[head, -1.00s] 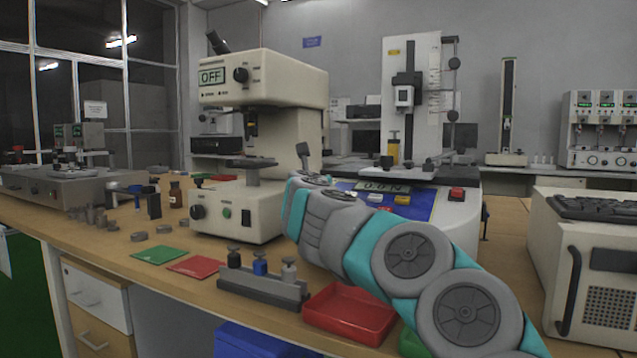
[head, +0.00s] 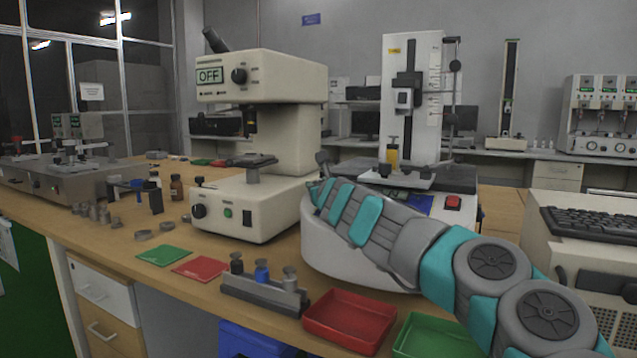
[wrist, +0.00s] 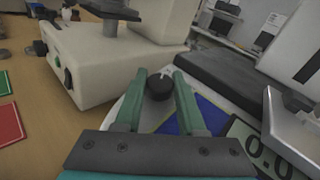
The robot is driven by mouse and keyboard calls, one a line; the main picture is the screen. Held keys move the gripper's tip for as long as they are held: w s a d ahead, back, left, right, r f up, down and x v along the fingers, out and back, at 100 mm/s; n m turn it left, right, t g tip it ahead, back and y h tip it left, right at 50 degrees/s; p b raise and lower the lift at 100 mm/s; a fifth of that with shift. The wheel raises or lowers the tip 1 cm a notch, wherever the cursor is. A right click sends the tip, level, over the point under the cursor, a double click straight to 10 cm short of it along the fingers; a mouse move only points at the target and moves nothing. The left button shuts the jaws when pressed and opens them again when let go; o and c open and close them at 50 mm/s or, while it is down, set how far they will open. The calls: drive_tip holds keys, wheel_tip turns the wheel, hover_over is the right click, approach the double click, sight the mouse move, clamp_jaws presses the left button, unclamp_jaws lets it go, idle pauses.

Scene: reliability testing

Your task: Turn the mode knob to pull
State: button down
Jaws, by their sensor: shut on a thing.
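The mode knob (wrist: 158,88) is a round black knob with a pale mark, seen in the wrist view on the white and blue panel (wrist: 192,117) of the round-based tester. My gripper (wrist: 160,78) has its two green fingers on either side of the knob, shut on it. In the head view my arm reaches from the lower right to the tester base (head: 345,255), and its hand hides the knob. Which label the mark faces cannot be read.
A cream microscope-like machine (head: 290,120) reading OFF stands close to the left of the tester. A red button (head: 453,202) sits on the tester's right. A red tray (head: 350,318), a green tray (head: 435,336) and a grey weight holder (head: 262,295) lie in front.

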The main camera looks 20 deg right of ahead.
drive_tip(key=c, duration=0.5)
unclamp_jaws()
drive_tip(key=shift+s, duration=0.1)
drive_tip(key=shift+b+v, duration=0.55)
drive_tip(key=shift+v, duration=3.25)
